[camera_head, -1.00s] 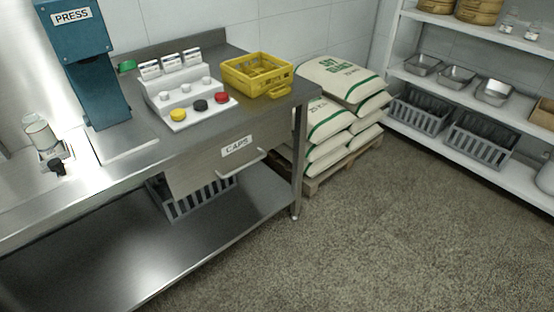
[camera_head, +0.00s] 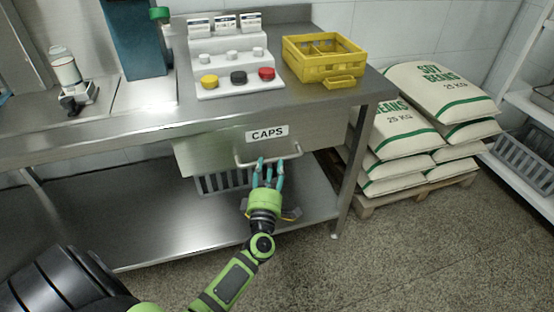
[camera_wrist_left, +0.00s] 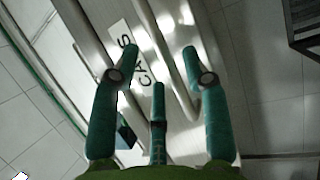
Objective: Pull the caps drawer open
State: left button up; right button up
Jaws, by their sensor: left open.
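The caps drawer (camera_head: 210,153) has a plain metal front under the steel counter, with a CAPS label (camera_head: 267,133) and a bar handle (camera_head: 272,160). No open gap shows above its front. My left gripper (camera_head: 268,168) is at the handle, its teal fingers spread and pointing at the bar. In the left wrist view, the fingers (camera_wrist_left: 160,60) are apart, and the handle bar (camera_wrist_left: 168,60) runs between the two outer fingertips. The label (camera_wrist_left: 133,60) shows beside the left finger. I cannot tell whether any finger touches the bar. My right gripper is not in view.
On the counter (camera_head: 215,112) stand a cap stand (camera_head: 230,65) with coloured caps, a yellow crate (camera_head: 322,58) and a blue press (camera_head: 135,40). A grey crate (camera_head: 222,180) sits on the lower shelf beneath the drawer. Stacked sacks (camera_head: 400,135) stand right of the counter leg.

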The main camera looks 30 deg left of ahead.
aim_at(272, 161)
pick_arm(q)
jog(key=shift+x, duration=1.9)
jog(key=shift+d, duration=0.1)
grip_shut()
jog(key=shift+d, duration=0.1)
